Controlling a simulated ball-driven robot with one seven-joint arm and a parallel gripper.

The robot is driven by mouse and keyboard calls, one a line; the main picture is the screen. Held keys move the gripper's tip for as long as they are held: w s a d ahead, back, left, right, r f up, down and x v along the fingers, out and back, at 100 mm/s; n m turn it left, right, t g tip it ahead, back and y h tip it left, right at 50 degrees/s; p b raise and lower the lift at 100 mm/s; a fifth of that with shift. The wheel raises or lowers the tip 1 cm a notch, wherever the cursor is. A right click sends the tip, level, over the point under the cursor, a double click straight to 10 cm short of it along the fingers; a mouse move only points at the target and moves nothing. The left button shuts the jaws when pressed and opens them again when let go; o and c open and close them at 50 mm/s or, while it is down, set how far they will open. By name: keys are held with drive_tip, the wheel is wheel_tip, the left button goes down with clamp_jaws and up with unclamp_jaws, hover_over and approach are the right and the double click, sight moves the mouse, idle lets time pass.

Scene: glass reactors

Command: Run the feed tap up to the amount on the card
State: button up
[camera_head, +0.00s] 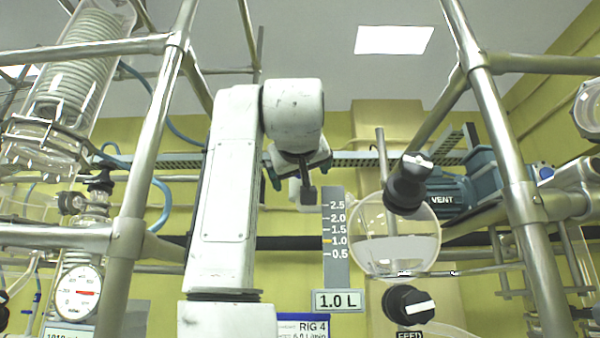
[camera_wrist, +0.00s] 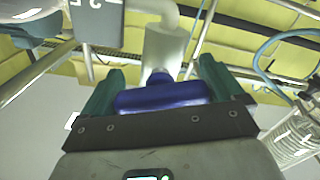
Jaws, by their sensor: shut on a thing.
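My gripper (camera_head: 298,172) is raised left of the scale's top in the head view. In the wrist view its green fingers (camera_wrist: 162,88) are shut on a blue handle (camera_wrist: 162,95) on a pale, whitish fitting (camera_wrist: 165,47). The round glass vessel (camera_head: 398,222) is partly filled with clear liquid, its surface near the scale's 1.0 mark. The grey scale (camera_head: 336,275) runs from 0.5 to 2.5 with an amber mark at 1.0. The card (camera_head: 339,301) below reads 1.0 L. A black knob (camera_head: 408,305) with a level white bar sits above the FEED label (camera_head: 410,335).
A black VENT knob (camera_head: 408,184) sits at the vessel's upper right. Steel frame posts stand left (camera_head: 150,150) and right (camera_head: 510,160) of my arm. A coil condenser (camera_head: 80,75) and a dial gauge (camera_head: 79,292) are at the left. A RIG 4 sign (camera_head: 312,327) is low centre.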

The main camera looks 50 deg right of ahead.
drive_tip(key=shift+m, duration=2.2)
drive_tip(key=o, duration=0.7)
drive_tip(key=shift+a, duration=0.1)
drive_tip(key=b+v, duration=0.4)
drive_tip(key=v, duration=0.6)
drive_tip(key=shift+s+a, duration=0.25)
drive_tip(key=shift+a, duration=0.05)
